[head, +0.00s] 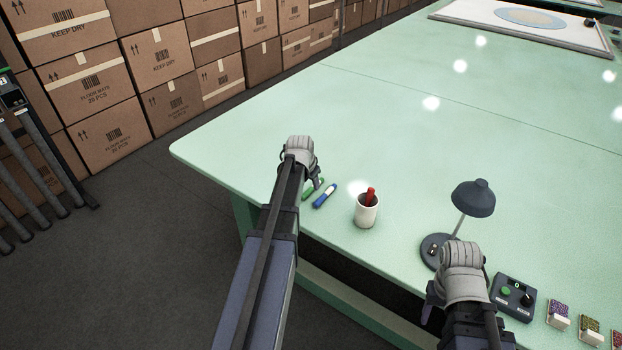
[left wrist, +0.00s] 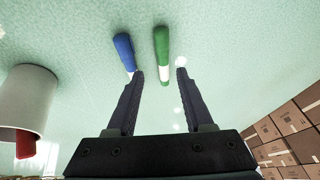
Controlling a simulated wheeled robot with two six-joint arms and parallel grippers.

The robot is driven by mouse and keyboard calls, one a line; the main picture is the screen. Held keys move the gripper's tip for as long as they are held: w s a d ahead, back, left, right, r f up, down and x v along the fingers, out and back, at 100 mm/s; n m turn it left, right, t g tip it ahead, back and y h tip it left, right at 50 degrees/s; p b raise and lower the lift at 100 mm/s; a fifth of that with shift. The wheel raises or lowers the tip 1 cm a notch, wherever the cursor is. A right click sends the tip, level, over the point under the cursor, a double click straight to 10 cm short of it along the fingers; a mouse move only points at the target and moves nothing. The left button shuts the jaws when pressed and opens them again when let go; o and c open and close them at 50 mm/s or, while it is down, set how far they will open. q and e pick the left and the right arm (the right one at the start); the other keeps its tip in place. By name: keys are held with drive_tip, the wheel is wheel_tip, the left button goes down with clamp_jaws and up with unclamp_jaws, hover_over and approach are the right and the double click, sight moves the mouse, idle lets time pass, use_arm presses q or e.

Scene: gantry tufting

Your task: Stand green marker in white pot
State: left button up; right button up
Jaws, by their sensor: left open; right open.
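The green marker (left wrist: 162,52) lies on the table; in the left wrist view it is between the lines of my open left gripper's fingers (left wrist: 159,78). In the head view the green marker (head: 312,188) is partly hidden behind my left gripper (head: 304,172). I cannot tell exactly how high the fingers are above it. The white pot (head: 367,213) stands upright on the table to the right, with a red marker (head: 371,194) in it. The pot also shows in the left wrist view (left wrist: 26,98). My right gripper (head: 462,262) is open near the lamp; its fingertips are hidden.
A blue marker (head: 325,195) lies beside the green one, close to the left finger in the left wrist view (left wrist: 124,52). A dark desk lamp (head: 474,198) and a control box (head: 513,297) stand to the right.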

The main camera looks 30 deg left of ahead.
use_arm(q)
drive_tip(key=p+v, duration=0.4)
drive_tip(key=v, duration=0.2)
drive_tip(key=shift+r+p, duration=0.25)
drive_tip(key=shift+p, duration=0.1)
drive_tip(key=shift+s, duration=0.15)
drive_tip(key=s+d+f+m+g+h, duration=0.1)
drive_tip(key=s+d, duration=0.2)
drive_tip(key=d, duration=0.8)
drive_tip(key=s+d+f+m+g, duration=0.1)
drive_tip(key=s+d, duration=0.3)
drive_tip(key=d, duration=0.7)
drive_tip(key=s+d+g+y, duration=0.1)
drive_tip(key=s+d+g, duration=0.2)
drive_tip(key=s+d, duration=1)
drive_tip(key=shift+s+d+m, duration=0.25)
drive_tip(key=shift+s+m, duration=0.05)
drive_tip(key=shift+o, duration=0.2)
